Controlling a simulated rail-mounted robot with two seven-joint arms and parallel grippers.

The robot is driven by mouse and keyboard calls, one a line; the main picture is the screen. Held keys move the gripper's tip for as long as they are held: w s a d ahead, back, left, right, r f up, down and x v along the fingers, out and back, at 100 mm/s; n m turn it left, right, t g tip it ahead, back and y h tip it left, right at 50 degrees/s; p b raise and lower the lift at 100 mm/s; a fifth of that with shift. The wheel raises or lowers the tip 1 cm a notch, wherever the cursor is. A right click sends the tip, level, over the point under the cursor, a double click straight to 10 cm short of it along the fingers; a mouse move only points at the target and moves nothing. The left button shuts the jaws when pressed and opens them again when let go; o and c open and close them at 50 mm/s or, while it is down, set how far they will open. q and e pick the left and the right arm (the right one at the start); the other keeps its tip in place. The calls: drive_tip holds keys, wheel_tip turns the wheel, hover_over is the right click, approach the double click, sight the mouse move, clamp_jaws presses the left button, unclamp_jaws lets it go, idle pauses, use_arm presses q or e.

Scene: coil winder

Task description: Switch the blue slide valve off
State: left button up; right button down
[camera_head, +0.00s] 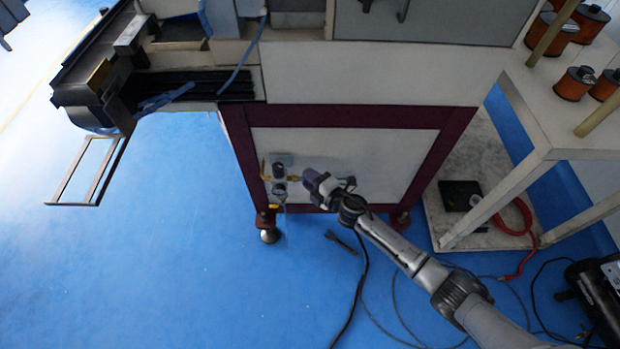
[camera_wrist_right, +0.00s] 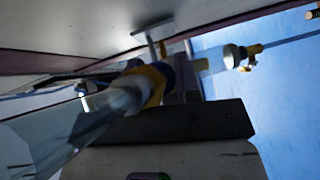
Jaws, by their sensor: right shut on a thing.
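The valve fitting (camera_head: 279,172) is on the pale lower panel of the winder, with yellow parts and a hose. In the right wrist view, the blue slide valve (camera_wrist_right: 168,72) shows as a blue ring beside yellow fittings, on a line with a clear bowl (camera_wrist_right: 122,92). My right gripper (camera_head: 307,177) reaches it from the right in the head view. In the wrist view my dark gripper (camera_wrist_right: 188,104) is shut at the blue ring; its fingers hide part of the ring and the exact contact. My left gripper is not in view.
The winder's maroon frame (camera_head: 345,117) surrounds the panel. A white table (camera_head: 560,110) with copper spools (camera_head: 574,83) stands at right. Cables (camera_head: 361,290) lie on the blue floor near my right arm. The floor at left (camera_head: 170,240) is clear.

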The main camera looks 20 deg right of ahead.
drive_tip(key=shift+d, duration=0.1)
drive_tip(key=shift+s+d+r+p, duration=0.1)
drive_tip(key=shift+s+d+p, duration=0.2)
drive_tip(key=shift+d, duration=0.45)
drive_tip(key=shift+s+d, duration=0.1)
drive_tip(key=shift+d, duration=0.1)
drive_tip(key=c, duration=1.2)
unclamp_jaws()
drive_tip(key=o, duration=0.4)
drive_tip(key=shift+s+d, duration=0.1)
drive_tip(key=shift+d, duration=0.1)
drive_tip(key=shift+a, duration=0.1)
